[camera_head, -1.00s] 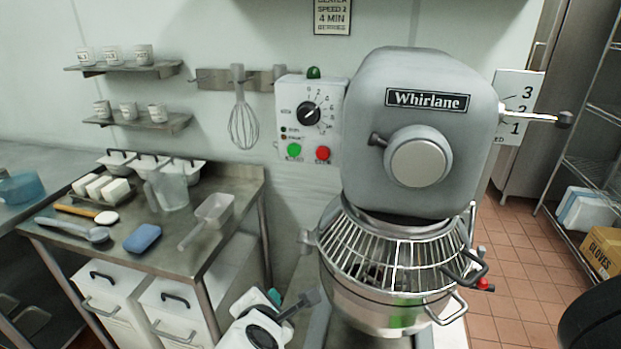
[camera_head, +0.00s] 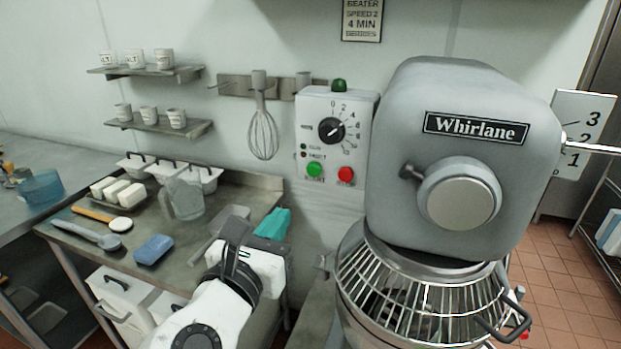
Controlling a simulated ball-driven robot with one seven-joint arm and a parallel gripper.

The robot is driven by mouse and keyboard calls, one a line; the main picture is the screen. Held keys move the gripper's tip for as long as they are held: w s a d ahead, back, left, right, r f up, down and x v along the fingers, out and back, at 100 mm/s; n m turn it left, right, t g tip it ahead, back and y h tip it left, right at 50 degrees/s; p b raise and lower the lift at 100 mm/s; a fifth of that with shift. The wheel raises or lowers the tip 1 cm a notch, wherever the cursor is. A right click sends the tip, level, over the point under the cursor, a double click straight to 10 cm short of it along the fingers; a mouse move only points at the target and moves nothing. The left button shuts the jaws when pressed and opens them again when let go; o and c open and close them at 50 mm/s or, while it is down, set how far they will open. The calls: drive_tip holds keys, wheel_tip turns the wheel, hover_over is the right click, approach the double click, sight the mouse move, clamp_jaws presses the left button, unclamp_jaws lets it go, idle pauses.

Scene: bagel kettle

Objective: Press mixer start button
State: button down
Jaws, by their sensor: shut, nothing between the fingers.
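The mixer (camera_head: 460,150) is a large grey machine marked Whirlane, with a wire guard (camera_head: 425,290) over its bowl. Left of its head is a white control panel (camera_head: 318,110) on the wall. The panel has a black dial (camera_head: 331,129), a green button (camera_head: 314,171) at lower left and a red button (camera_head: 346,175) at lower right. A green lamp sits on top of the panel. My gripper (camera_head: 280,222) is below and left of the green button, apart from it.
A steel table (camera_head: 185,240) at left holds a clear jug (camera_head: 184,195), a blue sponge (camera_head: 153,249), a scoop and white blocks. A whisk (camera_head: 263,135) hangs on a rail left of the panel. Free air lies between my gripper and the panel.

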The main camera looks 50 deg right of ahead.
sight(313, 171)
drive_tip(key=shift+d, duration=0.1)
drive_tip(key=p+x, duration=0.1)
drive_tip(key=x, duration=1.3)
drive_tip(key=shift+f+p, duration=0.1)
drive_tip(key=shift+p, duration=0.3)
